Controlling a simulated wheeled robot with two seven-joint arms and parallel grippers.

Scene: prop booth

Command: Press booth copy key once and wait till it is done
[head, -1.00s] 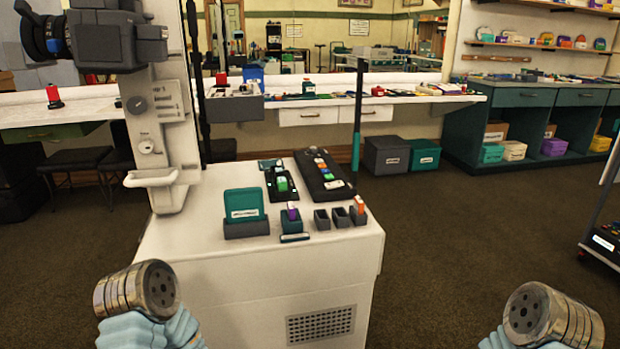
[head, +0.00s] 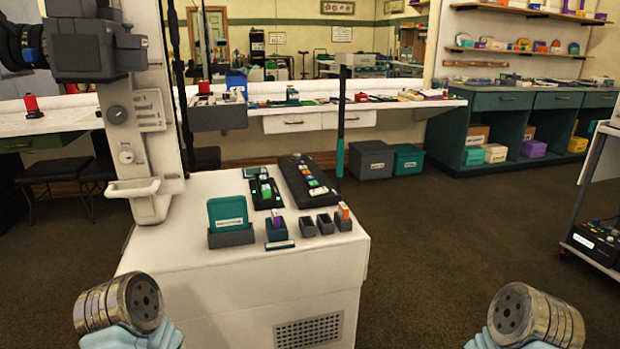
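A black key panel (head: 297,172) with a row of coloured keys lies on the white booth top (head: 190,250). To its left is a smaller black unit (head: 262,201) with a green key or block (head: 265,190). The lettering is too small to tell which key is the copy key. Of my left and right arms, only metal ends show, low at the left and right of the head view. No gripper fingers are visible, and neither arm touches the booth.
Near the front of the top stand a teal card in a grey holder (head: 230,236), a teal holder with a purple piece (head: 277,230) and several small dark holders (head: 325,224). A camera column rises at the left. A dark cart (head: 595,244) stands at the right. The carpet right of the booth is clear.

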